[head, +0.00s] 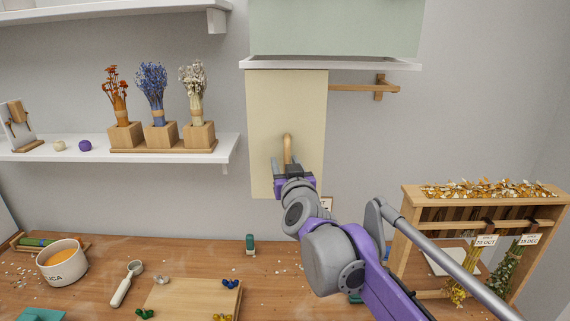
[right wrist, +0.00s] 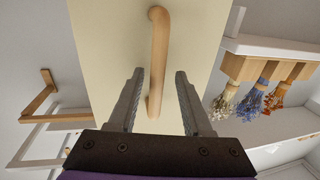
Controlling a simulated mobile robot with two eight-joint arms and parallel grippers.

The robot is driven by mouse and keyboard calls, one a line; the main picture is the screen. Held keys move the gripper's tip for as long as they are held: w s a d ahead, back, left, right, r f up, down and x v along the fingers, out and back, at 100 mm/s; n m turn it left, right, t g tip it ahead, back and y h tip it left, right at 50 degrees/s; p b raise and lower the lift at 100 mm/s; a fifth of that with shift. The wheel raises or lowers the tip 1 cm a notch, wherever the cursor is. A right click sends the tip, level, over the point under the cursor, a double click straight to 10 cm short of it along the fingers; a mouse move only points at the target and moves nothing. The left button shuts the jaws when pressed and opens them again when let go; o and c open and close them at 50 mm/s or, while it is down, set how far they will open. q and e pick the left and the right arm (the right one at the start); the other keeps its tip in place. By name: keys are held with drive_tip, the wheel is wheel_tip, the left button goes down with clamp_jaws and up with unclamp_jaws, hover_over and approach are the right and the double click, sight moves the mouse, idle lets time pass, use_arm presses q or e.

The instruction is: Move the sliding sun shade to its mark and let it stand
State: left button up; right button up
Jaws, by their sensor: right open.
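The sun shade (head: 285,105) is a tall cream panel hanging below a white ledge on the back wall. Its wooden handle (head: 287,146) is an upright bar on the lower part of the panel. My right gripper (head: 287,166) is in front of the panel at the handle. In the right wrist view, the open fingers stand on either side of the handle (right wrist: 158,60), with a gap visible on both sides. A small card (head: 327,204) shows beside the panel's lower right corner, partly hidden by my gripper. I cannot identify a mark for the shade. My left gripper is out of view.
A wooden rail (head: 350,87) with a bracket runs right of the shade. A shelf (head: 190,153) with dried flowers in wooden blocks is at the left. Below are a workbench (head: 200,262) with a cup (head: 62,262) and board (head: 185,300), and a wooden drying rack (head: 412,225) at right.

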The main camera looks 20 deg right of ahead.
drive_tip(key=s+a+b, duration=0.1)
drive_tip(key=s, duration=0.9)
drive_tip(key=shift+s, duration=0.35)
drive_tip(key=s+a+f+n+g+y+p, duration=0.1)
drive_tip(key=s+a+f+g+y, duration=0.15)
drive_tip(key=s+f, duration=0.45)
drive_tip(key=s+a+f+n+g+y+p, duration=0.1)
drive_tip(key=s+f+n+g+y+p, duration=0.2)
drive_tip(key=f, duration=0.8)
drive_tip(key=s+d+f+m+g+h, duration=0.3)
drive_tip(key=s+f+g, duration=0.4)
drive_tip(key=s+f, duration=0.7)
drive_tip(key=shift+s+d+f+h, duration=0.45)
drive_tip(key=shift+d+f, duration=0.1)
drive_tip(key=shift+d, duration=0.45)
